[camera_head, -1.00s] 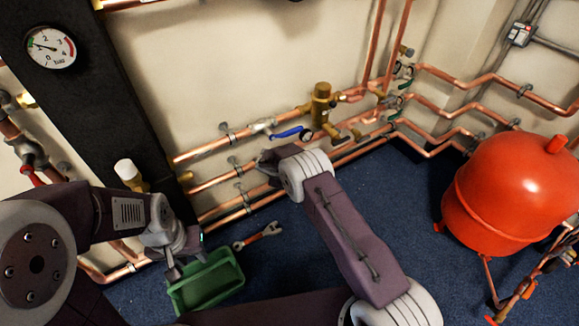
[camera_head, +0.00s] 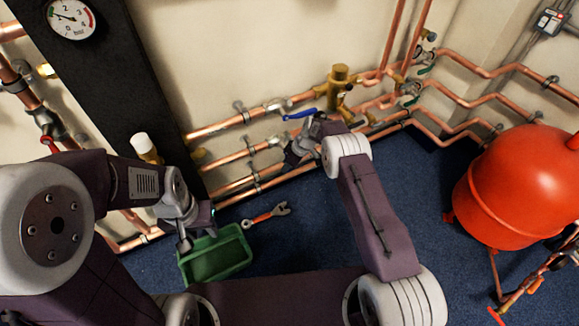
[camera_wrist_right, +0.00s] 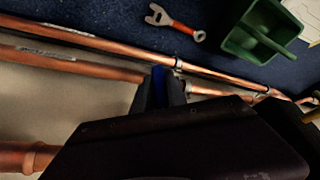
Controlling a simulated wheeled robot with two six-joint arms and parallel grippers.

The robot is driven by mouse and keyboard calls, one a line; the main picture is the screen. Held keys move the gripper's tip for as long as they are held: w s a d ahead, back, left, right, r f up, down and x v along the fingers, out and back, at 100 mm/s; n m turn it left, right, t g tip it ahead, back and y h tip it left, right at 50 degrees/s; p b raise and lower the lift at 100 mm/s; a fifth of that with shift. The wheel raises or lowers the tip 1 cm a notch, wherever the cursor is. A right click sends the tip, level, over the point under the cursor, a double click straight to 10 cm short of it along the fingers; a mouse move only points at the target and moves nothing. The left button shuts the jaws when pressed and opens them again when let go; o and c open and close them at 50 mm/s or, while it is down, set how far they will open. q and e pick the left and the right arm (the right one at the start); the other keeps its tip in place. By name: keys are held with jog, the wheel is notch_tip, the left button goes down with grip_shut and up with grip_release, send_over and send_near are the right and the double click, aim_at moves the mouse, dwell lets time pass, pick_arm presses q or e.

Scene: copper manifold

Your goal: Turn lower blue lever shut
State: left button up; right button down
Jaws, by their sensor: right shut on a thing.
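The lower blue lever (camera_wrist_right: 158,86) shows in the right wrist view as a short blue piece between two dark fingertips. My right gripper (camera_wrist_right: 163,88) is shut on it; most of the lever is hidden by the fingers. In the head view my right gripper (camera_head: 298,150) is in front of the lower pipe runs, just right of the lower valve body (camera_head: 276,140), and hides the lever. My left gripper (camera_head: 190,232) hangs over the green tray, away from the valves; its finger gap is unclear.
An upper blue lever (camera_head: 300,114) lies just above my right gripper, by a brass fitting (camera_head: 340,75). Copper pipes (camera_head: 215,128) run along the wall. A green tray (camera_head: 222,262) and a wrench (camera_head: 265,215) lie on the blue floor. A red tank (camera_head: 520,185) stands right.

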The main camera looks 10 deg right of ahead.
jog(key=shift+s+a, duration=0.15)
dwell(0.4)
jog(key=c, duration=1.3)
grip_release()
jog(key=shift+c, duration=0.2)
jog(key=shift+r, duration=0.25)
jog(key=p+v, duration=0.4)
jog(key=v, duration=0.4)
jog(key=shift+d, duration=0.25)
jog(key=shift+r, duration=0.15)
